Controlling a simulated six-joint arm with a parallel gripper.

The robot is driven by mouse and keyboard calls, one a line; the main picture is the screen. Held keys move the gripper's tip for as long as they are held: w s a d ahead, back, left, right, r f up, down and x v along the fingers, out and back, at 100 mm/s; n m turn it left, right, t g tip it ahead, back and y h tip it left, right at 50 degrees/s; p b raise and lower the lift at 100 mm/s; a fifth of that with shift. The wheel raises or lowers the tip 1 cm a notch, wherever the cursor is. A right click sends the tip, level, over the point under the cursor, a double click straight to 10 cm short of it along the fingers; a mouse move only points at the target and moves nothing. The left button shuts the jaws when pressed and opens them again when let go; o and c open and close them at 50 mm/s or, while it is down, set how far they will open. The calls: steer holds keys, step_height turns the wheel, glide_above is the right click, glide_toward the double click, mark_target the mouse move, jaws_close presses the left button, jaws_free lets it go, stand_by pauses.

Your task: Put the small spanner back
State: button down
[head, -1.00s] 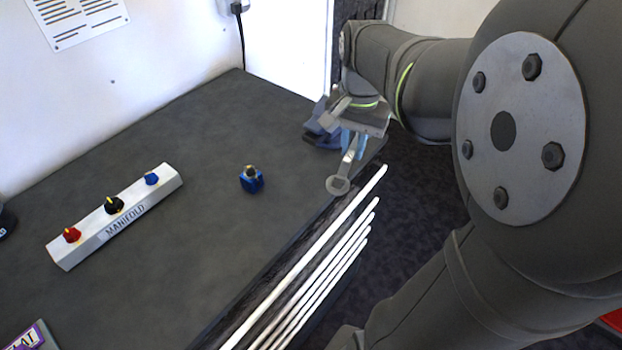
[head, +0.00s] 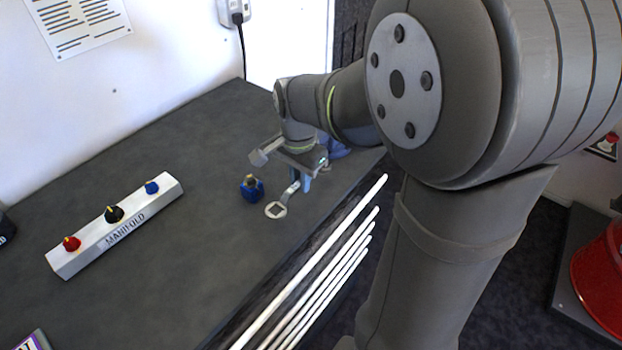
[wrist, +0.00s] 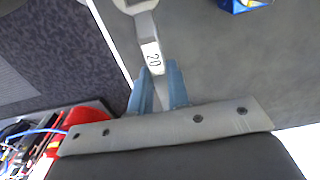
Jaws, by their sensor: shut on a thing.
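The small spanner (head: 277,209) is silver with a ring-shaped end that has a squarish opening. In the wrist view the spanner (wrist: 152,50) carries a white label reading "20". My gripper (head: 301,182) is shut on its shank, and the blue fingers (wrist: 159,88) sit on both sides of it. The ring end points away from the fingers, over the dark bench top near its front edge. I cannot tell how high above the bench it is.
A blue fitting (head: 252,188) stands on the bench just left of the spanner's ring. The white manifold (head: 115,225) with red, black and blue knobs lies further left. Several white rails (head: 318,270) run along the bench's front edge. A blue-grey object (head: 338,149) lies partly hidden behind my gripper.

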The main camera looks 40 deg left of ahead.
steer(key=shift+a+f, duration=0.1)
steer(key=shift+f, duration=1.95)
steer(key=c, duration=1.4)
jaws_free()
steer(key=shift+f, duration=0.15)
steer(key=shift+o, duration=0.2)
step_height(320, 180, up, 12)
steer(key=shift+r, duration=0.2)
glide_above(300, 202)
steer(key=shift+f, duration=4.3)
